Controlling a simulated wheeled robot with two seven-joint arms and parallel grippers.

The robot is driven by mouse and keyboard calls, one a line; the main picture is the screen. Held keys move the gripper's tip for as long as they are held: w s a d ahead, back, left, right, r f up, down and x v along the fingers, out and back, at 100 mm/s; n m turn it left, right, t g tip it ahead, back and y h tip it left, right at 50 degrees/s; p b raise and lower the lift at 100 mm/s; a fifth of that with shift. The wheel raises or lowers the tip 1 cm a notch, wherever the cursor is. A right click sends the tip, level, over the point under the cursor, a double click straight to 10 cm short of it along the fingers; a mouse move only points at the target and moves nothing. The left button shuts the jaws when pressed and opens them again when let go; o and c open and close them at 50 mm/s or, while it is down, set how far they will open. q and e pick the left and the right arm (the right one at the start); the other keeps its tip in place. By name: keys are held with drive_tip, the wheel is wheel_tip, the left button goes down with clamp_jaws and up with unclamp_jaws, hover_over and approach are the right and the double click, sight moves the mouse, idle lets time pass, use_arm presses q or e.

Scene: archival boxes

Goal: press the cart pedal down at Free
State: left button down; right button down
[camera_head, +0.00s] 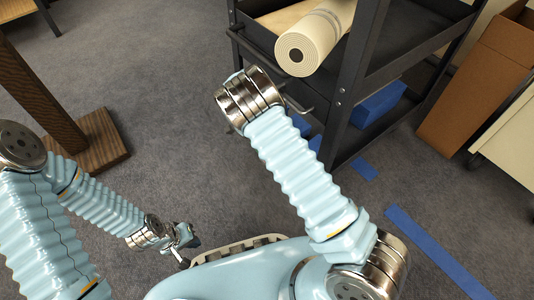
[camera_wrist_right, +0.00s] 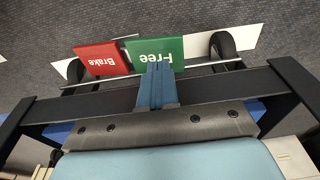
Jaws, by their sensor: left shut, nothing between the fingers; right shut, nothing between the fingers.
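The dark cart (camera_head: 345,100) stands at the upper right of the head view. In the right wrist view the green Free pedal (camera_wrist_right: 168,48) and the red Brake pedal (camera_wrist_right: 102,59) sit side by side, their lettering upside down. My right gripper (camera_wrist_right: 155,68) is shut and empty, its blue fingertips overlapping the lower edge of the Free pedal in that view. I cannot tell whether they touch it or how far it is pressed. In the head view my right wrist hides the pedals. My left gripper (camera_head: 184,240) is shut and empty, low at left, away from the cart.
A cream roll (camera_head: 314,38) juts over the cart's near edge. A blue box (camera_head: 380,102) lies on its lower shelf. A brown box (camera_head: 487,80) stands at right, and a wooden post base (camera_head: 103,140) at left. Blue tape (camera_head: 435,252) marks the carpet. Open floor lies left of the cart.

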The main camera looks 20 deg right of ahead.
drive_tip(key=shift+f+b, duration=0.7)
drive_tip(key=shift+f, duration=0.5)
idle(0.7)
drive_tip(key=shift+r, duration=0.1)
drive_tip(key=shift+r+p, duration=2.6)
drive_tip(key=shift+r, duration=0.9)
